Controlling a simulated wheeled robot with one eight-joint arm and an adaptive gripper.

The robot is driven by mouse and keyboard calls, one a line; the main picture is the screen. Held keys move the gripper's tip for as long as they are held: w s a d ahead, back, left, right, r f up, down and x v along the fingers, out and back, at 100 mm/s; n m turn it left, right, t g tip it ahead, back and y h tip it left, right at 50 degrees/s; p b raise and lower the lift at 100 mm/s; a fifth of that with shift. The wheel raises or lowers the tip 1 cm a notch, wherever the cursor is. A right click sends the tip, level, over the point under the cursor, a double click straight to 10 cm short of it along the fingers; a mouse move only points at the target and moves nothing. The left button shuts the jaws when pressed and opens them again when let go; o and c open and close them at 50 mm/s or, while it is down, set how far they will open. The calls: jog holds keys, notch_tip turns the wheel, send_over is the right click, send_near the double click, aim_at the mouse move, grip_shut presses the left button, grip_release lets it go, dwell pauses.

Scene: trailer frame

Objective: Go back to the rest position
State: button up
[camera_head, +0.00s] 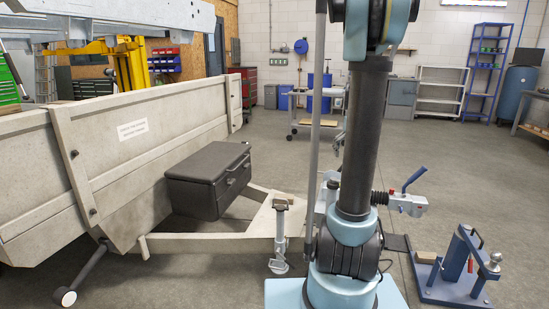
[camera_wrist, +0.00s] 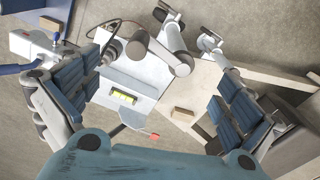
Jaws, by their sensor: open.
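My gripper (camera_wrist: 165,75) is open in the wrist view, its two blue-padded fingers spread wide with nothing held between them. Below it and between the fingers lie a pale flat plate (camera_wrist: 118,80), a small yellow-green level (camera_wrist: 122,97) and a red-tipped lever (camera_wrist: 142,131). The fingers look apart from these things. In the head view my arm stands upright right of centre, and my gripper is out of the picture. The beige trailer frame (camera_head: 200,243) lies left of my arm. The coupling (camera_head: 408,203) with a blue handle is to the right, partly hidden by the arm.
A dark toolbox (camera_head: 208,180) sits on the trailer's drawbar, with a jockey stand (camera_head: 280,238) nearby. A blue hitch-ball stand (camera_head: 460,268) is on the floor at right. A small trolley (camera_head: 312,108) stands behind.

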jog(key=s+a+f, duration=0.1)
jog(key=s+a, duration=0.4)
jog(key=s, duration=0.3)
jog(key=s+a+f+t, duration=0.15)
jog(key=s+a, duration=0.25)
jog(key=s, duration=0.4)
jog(key=s+a+f, duration=0.2)
jog(key=s+a, duration=0.3)
jog(key=s, duration=0.2)
jog(key=s+a+f, duration=0.2)
jog(key=s+f, duration=0.4)
jog(key=s, duration=0.1)
jog(key=shift+n, duration=0.3)
jog(key=shift+s+t, duration=0.1)
jog(key=shift+t, duration=0.15)
jog(key=shift+w+f, duration=0.2)
jog(key=shift+w, duration=0.25)
